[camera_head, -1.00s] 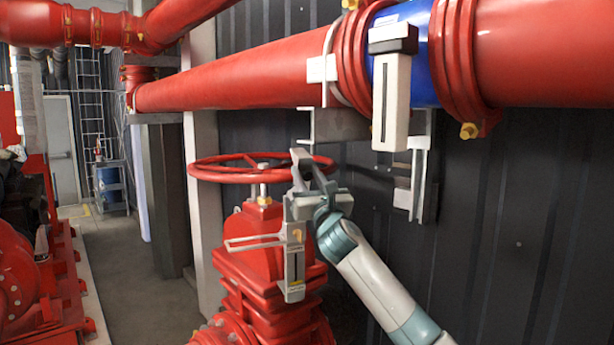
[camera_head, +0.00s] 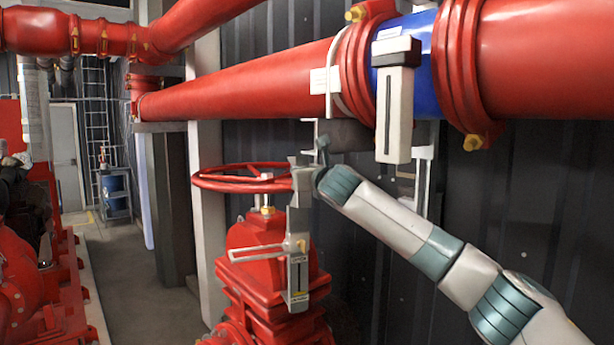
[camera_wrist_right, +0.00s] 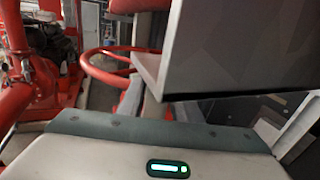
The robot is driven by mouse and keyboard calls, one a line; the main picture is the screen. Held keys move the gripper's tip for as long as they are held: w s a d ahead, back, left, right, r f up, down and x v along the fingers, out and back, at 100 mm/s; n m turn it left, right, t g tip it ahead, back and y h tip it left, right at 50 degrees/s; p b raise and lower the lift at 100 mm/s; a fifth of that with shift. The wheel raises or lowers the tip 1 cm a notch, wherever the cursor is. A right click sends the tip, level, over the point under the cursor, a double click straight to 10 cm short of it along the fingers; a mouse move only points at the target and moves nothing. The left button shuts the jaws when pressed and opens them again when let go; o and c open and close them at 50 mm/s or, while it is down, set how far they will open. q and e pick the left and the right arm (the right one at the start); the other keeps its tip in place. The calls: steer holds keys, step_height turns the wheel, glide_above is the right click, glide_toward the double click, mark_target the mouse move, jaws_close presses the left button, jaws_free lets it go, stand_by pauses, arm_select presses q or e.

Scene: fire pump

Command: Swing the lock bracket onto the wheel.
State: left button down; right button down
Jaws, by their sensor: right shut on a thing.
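The red handwheel (camera_head: 212,181) sits level on top of the red valve (camera_head: 250,235). A pale metal lock bracket (camera_head: 298,272), with an upright slotted plate, a thin silver loop and a brass knob, is at the wheel's right side. My right gripper (camera_head: 304,178) is at the top of the plate by the wheel's right rim, seemingly shut on the bracket; the wrist partly hides the contact. In the right wrist view the wheel (camera_wrist_right: 103,72) shows at left, and a large grey box-like surface (camera_wrist_right: 235,45) fills the upper right. My left gripper is out of view.
A thick red pipe (camera_head: 240,90) with a blue section (camera_head: 428,62) runs above. A white box (camera_head: 394,115) hangs before it, close above my right forearm. A dark ribbed wall stands behind. The floor aisle (camera_head: 125,265) at left is clear.

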steer(key=shift+w+r+g+h, duration=0.3)
steer(key=shift+w+r+g, duration=0.05)
steer(key=shift+w+g, duration=0.15)
